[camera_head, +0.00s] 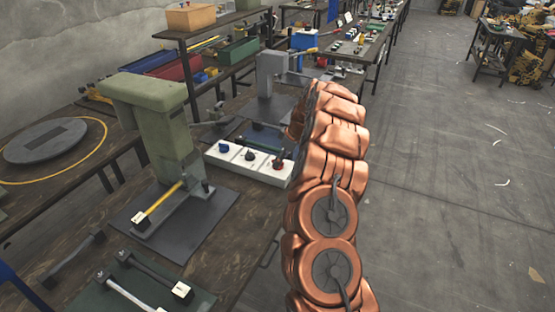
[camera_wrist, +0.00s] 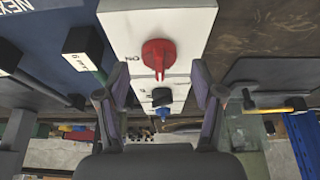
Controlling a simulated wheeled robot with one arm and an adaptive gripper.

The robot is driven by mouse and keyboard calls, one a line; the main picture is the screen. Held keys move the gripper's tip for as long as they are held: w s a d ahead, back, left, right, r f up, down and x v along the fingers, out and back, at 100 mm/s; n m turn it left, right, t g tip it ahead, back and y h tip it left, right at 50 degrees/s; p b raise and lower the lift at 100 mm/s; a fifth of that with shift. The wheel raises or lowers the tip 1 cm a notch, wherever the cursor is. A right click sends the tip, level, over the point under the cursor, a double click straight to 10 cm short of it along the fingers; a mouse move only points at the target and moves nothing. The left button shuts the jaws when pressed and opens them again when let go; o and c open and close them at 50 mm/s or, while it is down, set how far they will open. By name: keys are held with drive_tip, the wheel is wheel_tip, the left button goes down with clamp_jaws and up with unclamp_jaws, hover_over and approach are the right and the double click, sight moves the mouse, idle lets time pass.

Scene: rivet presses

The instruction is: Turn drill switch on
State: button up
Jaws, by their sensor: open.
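A white switch panel (camera_head: 236,160) lies on the workbench in the head view, with a blue knob (camera_head: 223,148), a black knob (camera_head: 250,155) and a red knob (camera_head: 278,164). The panel also shows in the wrist view (camera_wrist: 190,30), where the red knob (camera_wrist: 158,55) is nearest, with the black knob (camera_wrist: 161,96) and blue knob (camera_wrist: 163,113) beyond. An "ON" marking sits beside the red knob. My gripper (camera_wrist: 158,82) is open and empty, its fingers on either side of the knob row in the picture. I see no contact. My arm hides the gripper in the head view.
A green press (camera_head: 155,120) stands on the bench left of the panel, with a yellow-handled lever (camera_head: 160,200). A grey press (camera_head: 270,75) stands behind. Black-handled levers lie nearby, one with a numbered tag (camera_wrist: 82,62). The floor (camera_head: 450,170) at right is clear.

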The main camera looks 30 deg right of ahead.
drive_tip(key=shift+x, duration=1)
drive_tip(key=shift+w+a, duration=0.1)
drive_tip(key=shift+r, duration=0.1)
drive_tip(key=shift+c, duration=0.2)
